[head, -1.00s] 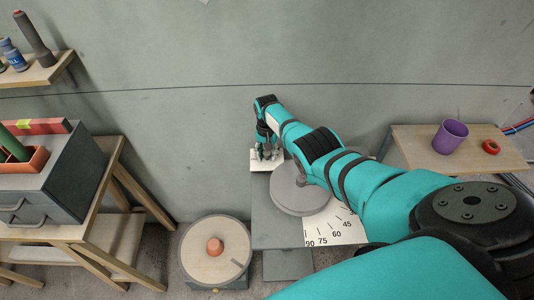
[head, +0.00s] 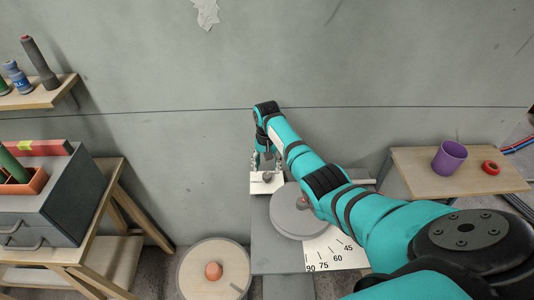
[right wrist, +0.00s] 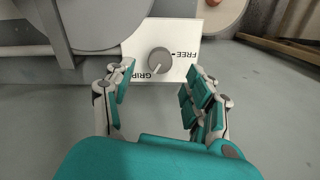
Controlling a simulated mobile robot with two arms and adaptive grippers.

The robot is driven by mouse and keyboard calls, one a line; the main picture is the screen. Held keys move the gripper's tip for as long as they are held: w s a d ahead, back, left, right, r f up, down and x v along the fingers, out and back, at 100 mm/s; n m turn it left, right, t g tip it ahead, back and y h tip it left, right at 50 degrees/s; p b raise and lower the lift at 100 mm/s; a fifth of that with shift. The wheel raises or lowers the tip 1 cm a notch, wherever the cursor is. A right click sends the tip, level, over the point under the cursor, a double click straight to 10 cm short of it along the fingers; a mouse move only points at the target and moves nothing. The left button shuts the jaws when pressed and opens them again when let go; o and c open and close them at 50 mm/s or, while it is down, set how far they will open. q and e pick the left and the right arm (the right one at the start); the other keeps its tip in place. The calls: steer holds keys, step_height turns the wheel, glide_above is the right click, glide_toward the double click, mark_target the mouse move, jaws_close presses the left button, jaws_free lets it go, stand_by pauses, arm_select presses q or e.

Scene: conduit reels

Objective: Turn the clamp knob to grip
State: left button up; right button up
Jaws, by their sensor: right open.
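The clamp knob (right wrist: 160,61) is a round grey knob on a white plate (right wrist: 187,34) lettered FREE and GRIP. A pale mark on the knob points down-left, toward the GRIP lettering. My right gripper (right wrist: 158,92) is open and empty, its fingers spread on either side below the knob and apart from it. In the head view the right gripper (head: 264,162) hangs just behind the knob (head: 267,177) and its white plate (head: 258,188). My left gripper is not in view.
A grey disc (head: 290,222) and an angle scale (head: 338,250) lie beside the plate. A round wooden top (head: 205,265) stands front left. A shelf with a purple cup (head: 449,158) and red ring (head: 491,167) is at right. A grey drawer box (head: 62,205) is at left.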

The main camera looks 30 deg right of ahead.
mark_target(267, 174)
step_height(267, 174, up, 6)
stand_by(0.6)
